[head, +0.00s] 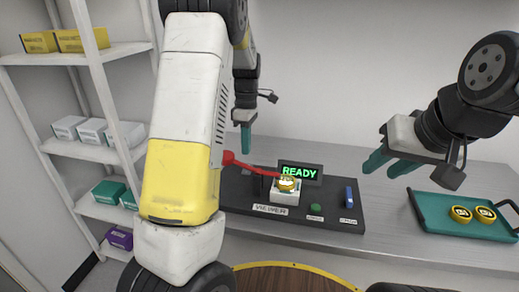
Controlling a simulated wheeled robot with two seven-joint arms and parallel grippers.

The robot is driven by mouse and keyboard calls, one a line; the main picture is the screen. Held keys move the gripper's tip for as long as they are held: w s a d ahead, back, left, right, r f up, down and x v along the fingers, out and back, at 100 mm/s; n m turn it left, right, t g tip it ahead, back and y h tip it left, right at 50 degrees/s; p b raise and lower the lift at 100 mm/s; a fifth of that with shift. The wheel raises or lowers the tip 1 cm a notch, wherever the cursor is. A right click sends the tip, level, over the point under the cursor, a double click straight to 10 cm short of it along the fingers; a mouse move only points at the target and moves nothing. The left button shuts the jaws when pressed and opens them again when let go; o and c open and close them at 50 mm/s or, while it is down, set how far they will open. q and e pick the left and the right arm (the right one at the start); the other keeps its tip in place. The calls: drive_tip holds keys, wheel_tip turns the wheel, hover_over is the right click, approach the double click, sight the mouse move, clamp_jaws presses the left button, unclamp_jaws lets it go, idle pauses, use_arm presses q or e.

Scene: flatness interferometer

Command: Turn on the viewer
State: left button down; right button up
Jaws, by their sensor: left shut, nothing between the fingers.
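The viewer is a dark panel (338,222) on the bench, with a label reading VIEWER (270,209). Its display (300,173) shows READY in green. A red lever (250,168) reaches across to the white block (285,196), which carries a yellow round piece (287,184). A green button (316,208) and a blue switch (349,197) sit to the right. My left gripper (246,140) is shut and empty, above and behind the red lever. Its arm hides the panel's left part. My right gripper (388,164) is open and empty, above the bench to the right of the panel.
A teal tray (440,222) with two yellow round pieces (473,214) lies on the bench at right. White shelves (75,58) with several boxes stand at left. The bench (345,160) between panel and tray is clear. A round wooden top (290,279) shows at the bottom.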

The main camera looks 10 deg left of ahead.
use_arm(q)
wheel_tip(320, 180, up, 8)
drive_tip(key=s, duration=0.1)
drive_tip(key=shift+f, duration=0.15)
drive_tip(key=s+d+r+m+t+h, duration=0.1)
drive_tip(key=s+d+r+m+t, duration=0.1)
drive_tip(key=s+m, duration=0.7)
drive_tip(key=s+d+r+m+t+h, duration=0.1)
drive_tip(key=s+r+m+t, duration=0.3)
drive_tip(key=s+m, duration=0.5)
drive_tip(key=s+d+t, duration=0.1)
drive_tip(key=s, duration=0.4)
drive_tip(key=shift+s+d+t, duration=0.2)
drive_tip(key=shift+s+t, duration=0.1)
drive_tip(key=shift+s, duration=0.1)
